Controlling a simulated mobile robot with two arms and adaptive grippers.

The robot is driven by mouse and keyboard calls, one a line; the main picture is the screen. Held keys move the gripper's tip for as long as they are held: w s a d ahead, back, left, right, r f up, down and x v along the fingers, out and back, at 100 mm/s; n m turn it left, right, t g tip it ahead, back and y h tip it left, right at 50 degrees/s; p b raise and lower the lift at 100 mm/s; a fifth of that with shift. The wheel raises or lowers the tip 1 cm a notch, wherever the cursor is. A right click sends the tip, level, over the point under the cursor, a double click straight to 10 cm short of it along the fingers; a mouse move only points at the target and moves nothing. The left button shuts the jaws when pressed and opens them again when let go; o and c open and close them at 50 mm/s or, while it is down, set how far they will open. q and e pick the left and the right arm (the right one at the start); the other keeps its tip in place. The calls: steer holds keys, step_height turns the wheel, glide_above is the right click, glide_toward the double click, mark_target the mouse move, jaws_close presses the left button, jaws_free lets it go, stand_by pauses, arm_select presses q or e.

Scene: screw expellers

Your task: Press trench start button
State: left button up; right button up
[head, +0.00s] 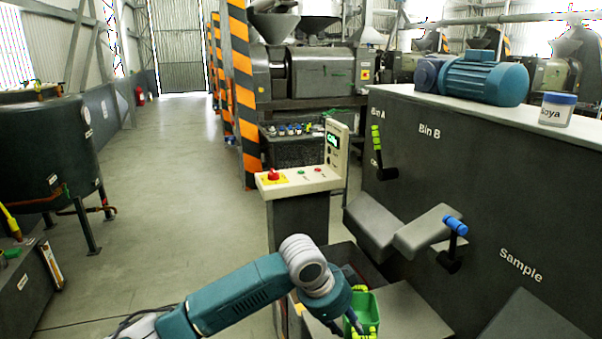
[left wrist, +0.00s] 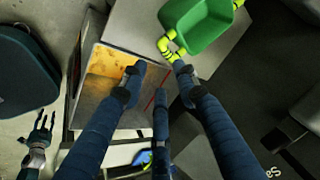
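A cream control console (head: 300,180) stands on a dark pedestal mid-scene. Its sloped top carries a red mushroom knob on a yellow plate (head: 273,176), a small green button (head: 301,171) and a small red button (head: 318,170). Their labels are too small to read. An upright panel with a green-lit display (head: 332,141) rises behind. My left gripper (head: 352,327) is low in front of the console, apart from it, beside a green tub. In the left wrist view its fingers (left wrist: 158,75) are spread and empty. A small dark hand (left wrist: 41,128), seemingly my right gripper, shows spread fingers.
The green tub (head: 362,312) with yellow-green handles is close to my left fingertips. A grey bin unit (head: 480,165) with levers and chutes fills the right. A striped post (head: 242,90) stands behind the console.

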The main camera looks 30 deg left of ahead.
arm_select(q)
jaws_close()
stand_by(1.0)
